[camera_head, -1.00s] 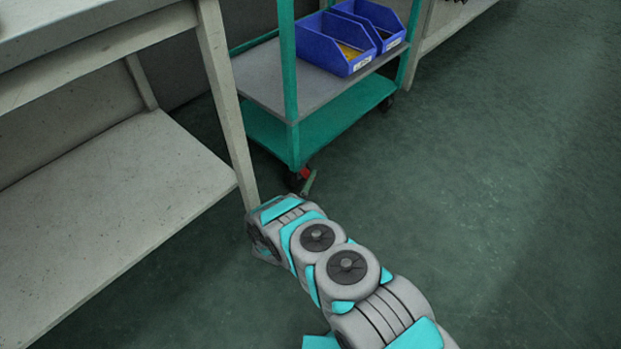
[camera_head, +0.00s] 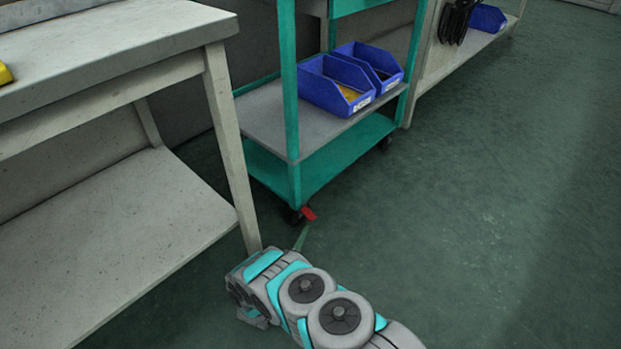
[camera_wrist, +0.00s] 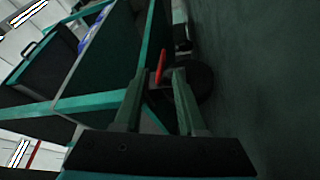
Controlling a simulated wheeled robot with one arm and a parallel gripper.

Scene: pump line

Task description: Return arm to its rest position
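My arm (camera_head: 310,292) reaches from the bottom of the head view toward the cart, low over the floor. My gripper is at its far end, where only a thin greenish finger shows. In the wrist view my gripper (camera_wrist: 160,82) has its two fingers apart, with nothing held between them. Beyond the fingertips are a red caster lever (camera_wrist: 160,66) and a dark wheel of the cart. The lever also shows in the head view (camera_head: 309,213), just past the finger.
A teal cart (camera_head: 293,110) stands ahead with two blue bins (camera_head: 337,86) on its grey shelf. A pale workbench (camera_head: 110,45) with a lower shelf is close on the left; a yellow item (camera_head: 5,74) lies on it. Open green floor (camera_head: 480,210) is on the right.

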